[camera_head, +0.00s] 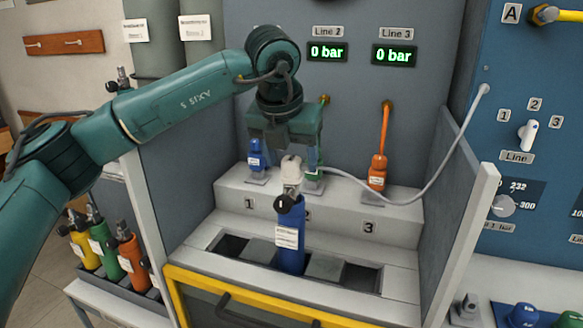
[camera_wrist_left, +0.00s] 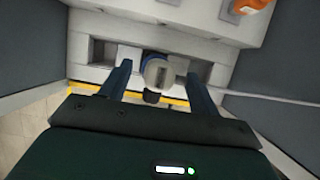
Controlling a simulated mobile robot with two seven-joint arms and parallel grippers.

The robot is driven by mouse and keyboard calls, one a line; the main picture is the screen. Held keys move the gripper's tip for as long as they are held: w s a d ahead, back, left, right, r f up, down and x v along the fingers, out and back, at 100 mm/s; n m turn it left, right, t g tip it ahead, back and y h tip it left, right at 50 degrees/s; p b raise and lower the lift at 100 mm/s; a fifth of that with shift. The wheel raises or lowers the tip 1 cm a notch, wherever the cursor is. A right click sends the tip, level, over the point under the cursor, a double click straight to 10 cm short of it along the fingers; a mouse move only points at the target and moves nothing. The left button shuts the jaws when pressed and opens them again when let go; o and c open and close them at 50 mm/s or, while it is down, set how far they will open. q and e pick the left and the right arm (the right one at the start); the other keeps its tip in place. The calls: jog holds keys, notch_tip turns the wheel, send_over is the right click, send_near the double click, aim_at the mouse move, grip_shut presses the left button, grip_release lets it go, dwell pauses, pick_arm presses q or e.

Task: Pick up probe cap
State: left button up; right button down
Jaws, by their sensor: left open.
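A whitish cap-like piece (camera_head: 291,168) sits on top of an upright blue cylinder (camera_head: 290,235) in the middle of the bench; I cannot tell for sure that it is the probe cap. In the left wrist view the pale cap-like piece (camera_wrist_left: 158,74) shows from above, between the finger lines. My left gripper (camera_head: 288,150) points down just above it, open and empty, with one finger on each side in the wrist view (camera_wrist_left: 158,70). No contact shows. The lower finger ends are partly hidden in the head view. My right gripper is not in view.
An orange regulator (camera_head: 377,172) and a blue one (camera_head: 256,155) stand on the grey step (camera_head: 335,215). A white hose (camera_head: 410,203) runs right to the blue panel (camera_head: 540,80). Side walls flank the bench. Blue (camera_head: 523,315) and green rounded pieces lie at lower right.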

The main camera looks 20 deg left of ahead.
aim_at(291, 158)
pick_arm(q)
jog(key=shift+w+f, duration=0.25)
jog(key=shift+f, duration=0.35)
jog(key=shift+c, duration=0.5)
jog(key=c, duration=1.1)
jog(key=shift+o, duration=0.2)
notch_tip(291, 158, up, 10)
jog(key=shift+r+p, duration=0.1)
jog(key=shift+p, duration=0.35)
